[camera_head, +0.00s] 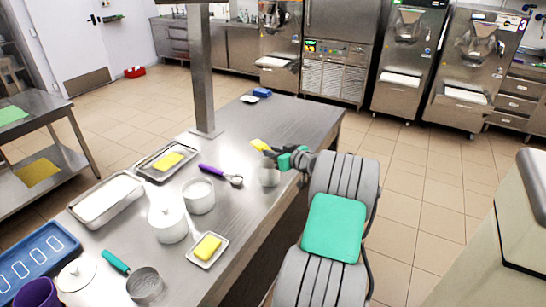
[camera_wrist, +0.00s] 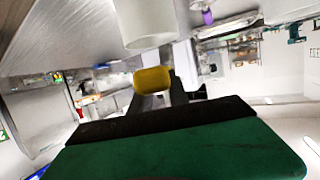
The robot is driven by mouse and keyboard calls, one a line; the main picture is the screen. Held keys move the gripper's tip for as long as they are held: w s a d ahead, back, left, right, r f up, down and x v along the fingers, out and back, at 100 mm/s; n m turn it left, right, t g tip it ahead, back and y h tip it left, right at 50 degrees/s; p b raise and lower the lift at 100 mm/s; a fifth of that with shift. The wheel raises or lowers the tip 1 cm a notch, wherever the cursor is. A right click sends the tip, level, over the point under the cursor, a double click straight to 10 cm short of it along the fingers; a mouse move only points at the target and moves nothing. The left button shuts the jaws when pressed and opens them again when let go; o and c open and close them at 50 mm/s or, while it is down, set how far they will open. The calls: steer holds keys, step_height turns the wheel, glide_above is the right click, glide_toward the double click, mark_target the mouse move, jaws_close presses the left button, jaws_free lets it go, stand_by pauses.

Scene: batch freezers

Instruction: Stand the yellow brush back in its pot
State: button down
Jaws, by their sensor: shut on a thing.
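The yellow brush (camera_head: 259,146) is held in my gripper (camera_head: 280,154), and its yellow end sticks out to the left, above the steel table. In the wrist view the yellow end (camera_wrist: 152,80) shows between the fingertips (camera_wrist: 158,94). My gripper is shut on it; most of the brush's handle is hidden. A pale, empty-looking pot (camera_head: 268,177) stands on the table just below and slightly left of my gripper. A white cylinder, likely this pot (camera_wrist: 145,22), shows at the top of the wrist view, apart from the brush.
A purple-handled scoop (camera_head: 220,174) lies left of the pot. A white tub (camera_head: 198,194), a lidded white jar (camera_head: 167,222) and a tray with a yellow block (camera_head: 207,248) stand nearer. Blue item (camera_head: 262,92) lies at the far end. The table between is bare.

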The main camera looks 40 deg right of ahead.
step_height(320, 180, down, 3)
steer(key=shift+r+p, duration=0.15)
steer(key=shift+p, duration=0.6)
steer(key=shift+f+b, duration=0.55)
steer(key=shift+b, duration=0.05)
steer(key=c, duration=1.3)
jaws_free()
steer(key=shift+r, duration=0.1)
steer(key=shift+o, duration=0.2)
